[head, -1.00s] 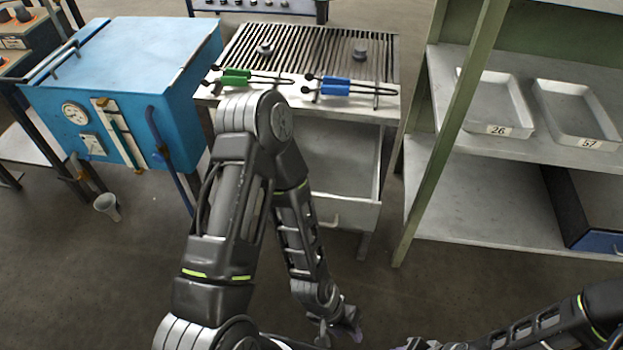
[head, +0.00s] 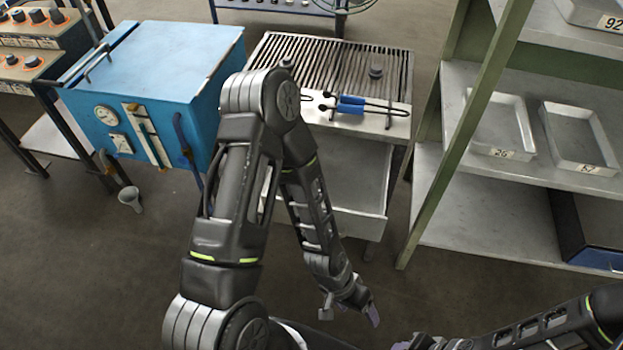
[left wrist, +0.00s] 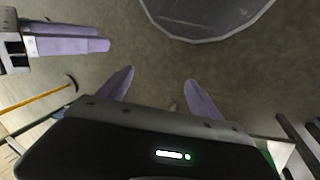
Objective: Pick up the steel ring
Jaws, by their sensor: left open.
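I cannot make out the steel ring for certain in either view. Two small grey round pieces, a left one (head: 287,63) and a right one (head: 376,71), sit on the slatted bench top (head: 335,52); their shape is too small to tell. My left gripper (head: 350,311) hangs low in front of the bench, well below its top. In the left wrist view its lilac fingers (left wrist: 160,90) are apart with nothing between them. My right gripper (left wrist: 70,38) shows at the upper left of that view; its jaw gap is unclear.
Blue-handled tongs (head: 352,104) lie at the bench's front edge, above an open drawer (head: 345,219). A blue furnace box (head: 160,70) stands left, with a grey cup (head: 130,199) on the floor. A green-posted shelf (head: 450,195) with metal trays stands right.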

